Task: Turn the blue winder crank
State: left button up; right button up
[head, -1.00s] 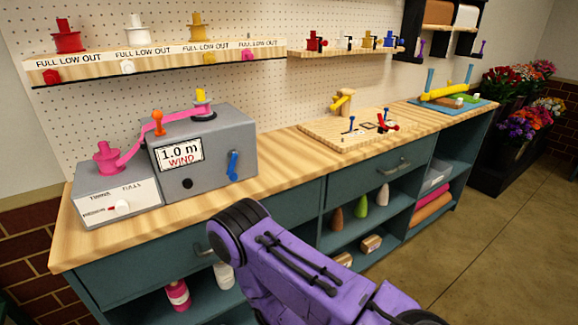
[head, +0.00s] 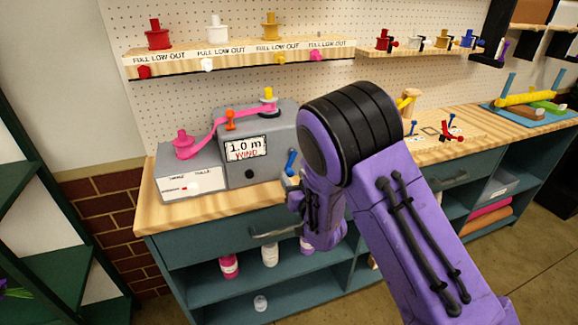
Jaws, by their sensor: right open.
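The blue winder crank (head: 291,160) sticks up on the right of the front face of the grey winder box (head: 238,178). Its lower part is hidden by my right gripper. The box display (head: 246,148) reads 1.0 m WIND. Pink ribbon (head: 208,135) runs from a pink spool (head: 184,147) past an orange post (head: 230,119) to a yellow-topped spool (head: 268,98). My right gripper (head: 291,182) is open at the crank's lower part, partly hidden by my purple wrist; contact cannot be told. My left gripper is not in view.
A spool shelf (head: 240,56) hangs on the pegboard above the winder. The wooden bench top (head: 160,214) is clear along its left front edge. A drawer handle (head: 277,231) juts out below the gripper. Dark green shelving (head: 75,240) stands at the left.

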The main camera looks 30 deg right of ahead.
aim_at(291, 174)
jog(key=x, duration=0.4)
jog(key=shift+w+d+p, duration=0.1)
jog(key=shift+w+p, duration=0.1)
jog(key=shift+p, duration=0.15)
grip_shut()
jog(key=shift+r, duration=0.1)
dwell(0.4)
jog(key=m, duration=0.2)
jog(key=a+r+m, duration=0.1)
jog(key=m, duration=0.1)
jog(key=shift+w+a+p, duration=0.15)
jog(key=shift+w+p, duration=0.05)
jog(key=shift+p, duration=0.15)
jog(key=m, duration=0.1)
jog(key=r+m, duration=0.1)
jog(key=m, duration=0.1)
jog(key=a+m, duration=0.1)
jog(key=m, duration=0.1)
jog(key=shift+w+r, duration=0.15)
jog(key=shift+r, duration=0.25)
jog(key=r+m, duration=0.1)
jog(key=m, duration=0.3)
jog(key=shift+r+m, duration=0.3)
jog(key=shift+r, duration=0.1)
jog(key=shift+d+r+m, duration=0.1)
jog(key=shift+r+m, duration=0.25)
jog(key=shift+m, duration=0.7)
jog(key=shift+d+r+m, duration=0.1)
jog(key=shift+r+m, duration=0.3)
jog(key=shift+m, duration=0.65)
